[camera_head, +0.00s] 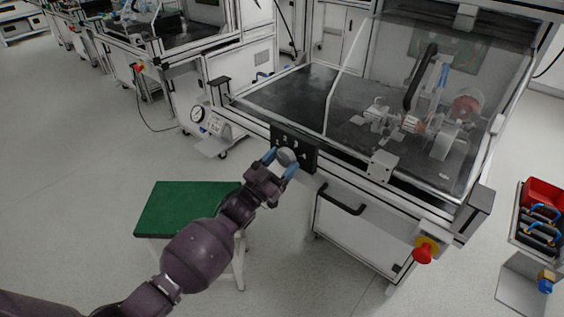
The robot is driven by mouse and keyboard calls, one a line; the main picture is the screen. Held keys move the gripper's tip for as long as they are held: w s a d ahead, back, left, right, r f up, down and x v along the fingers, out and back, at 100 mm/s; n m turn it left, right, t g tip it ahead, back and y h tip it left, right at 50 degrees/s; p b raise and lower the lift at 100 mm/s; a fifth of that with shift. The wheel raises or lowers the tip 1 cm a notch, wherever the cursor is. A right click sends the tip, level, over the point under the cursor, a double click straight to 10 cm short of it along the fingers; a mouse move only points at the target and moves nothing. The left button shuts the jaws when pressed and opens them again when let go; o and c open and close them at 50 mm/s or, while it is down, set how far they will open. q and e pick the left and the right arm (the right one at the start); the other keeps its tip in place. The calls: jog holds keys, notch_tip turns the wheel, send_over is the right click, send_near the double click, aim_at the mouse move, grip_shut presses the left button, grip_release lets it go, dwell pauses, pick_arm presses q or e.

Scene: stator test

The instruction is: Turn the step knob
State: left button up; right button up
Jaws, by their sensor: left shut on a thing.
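The step knob (287,156) is a round grey knob on a black panel (307,158) with white numerals, on the front of the test bench. My left gripper (284,165) comes up from the lower left, with its blue fingertips on either side of the knob. It is shut on the knob. The fingers and wrist hide part of the knob's edge and the panel's lower left. The knob's exact pointer position is too small to tell. My right gripper is not in view.
A green-topped stool (185,205) stands below the arm. A red emergency button (423,251) and a drawer handle (341,200) are at the lower right.

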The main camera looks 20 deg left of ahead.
pick_arm(q)
jog(key=m+h, duration=0.1)
jog(key=m, duration=0.1)
jog(key=m+g, duration=0.1)
jog(key=m, duration=0.2)
jog(key=shift+a+h, duration=0.1)
jog(key=shift+h, duration=0.3)
jog(key=shift+m+g+h+p, duration=0.45)
jog(key=shift+m+g, duration=0.35)
jog(key=shift+m, duration=1.2)
jog(key=o, duration=0.9)
jog(key=shift+a, duration=0.1)
jog(key=v, duration=1)
jog(key=shift+s+a+f+p, duration=0.1)
jog(key=shift+s+a+p, duration=0.15)
jog(key=shift+a+p, duration=0.05)
